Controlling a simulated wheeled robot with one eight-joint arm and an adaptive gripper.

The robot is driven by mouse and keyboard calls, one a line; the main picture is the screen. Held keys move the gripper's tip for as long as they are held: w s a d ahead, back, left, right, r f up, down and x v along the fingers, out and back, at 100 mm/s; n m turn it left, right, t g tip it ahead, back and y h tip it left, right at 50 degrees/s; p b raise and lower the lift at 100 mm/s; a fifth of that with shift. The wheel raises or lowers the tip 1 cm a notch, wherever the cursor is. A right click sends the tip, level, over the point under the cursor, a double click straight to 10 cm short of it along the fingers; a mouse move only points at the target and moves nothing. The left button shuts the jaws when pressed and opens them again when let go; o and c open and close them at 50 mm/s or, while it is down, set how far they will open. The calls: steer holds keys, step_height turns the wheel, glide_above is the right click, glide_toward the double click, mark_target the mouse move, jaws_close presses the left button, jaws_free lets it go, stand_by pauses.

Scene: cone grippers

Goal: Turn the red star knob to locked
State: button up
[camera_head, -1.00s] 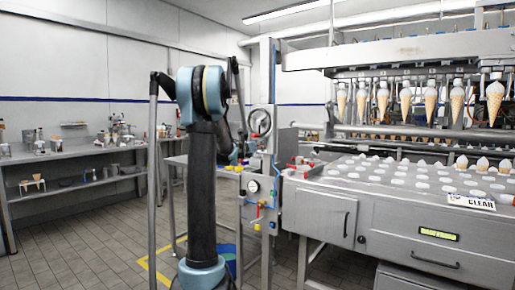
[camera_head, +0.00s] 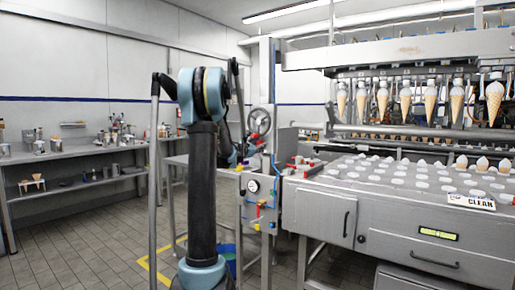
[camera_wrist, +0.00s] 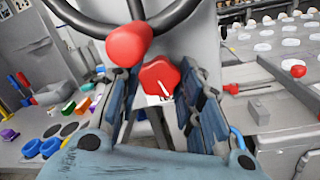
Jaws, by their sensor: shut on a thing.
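The red star knob (camera_wrist: 160,76) is in the middle of the wrist view, with a white pointer line slanting to its lower right. My gripper (camera_wrist: 163,92) is shut on it, one blue-grey finger at each side. A white label (camera_wrist: 153,99) shows just below the knob; its text is mostly hidden or too small to read. In the head view my gripper (camera_head: 244,150) is at the machine's control post, and I cannot make out the star knob clearly there.
A black handwheel (camera_head: 260,121) with a red ball handle (camera_wrist: 128,43) sits just above the knob, close to my left finger. Blue, green and purple fittings (camera_wrist: 41,147) lie at the lower left. The cone machine's table (camera_head: 345,190) stands at the right.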

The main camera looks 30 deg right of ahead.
steer(key=shift+w+a+m, duration=0.1)
steer(key=shift+m, duration=0.2)
steer(key=o, duration=1.1)
steer(key=shift+c, duration=0.2)
steer(key=shift+a, duration=0.1)
steer(key=v, duration=1.1)
steer(key=shift+a, duration=0.35)
steer(key=shift+f, duration=0.1)
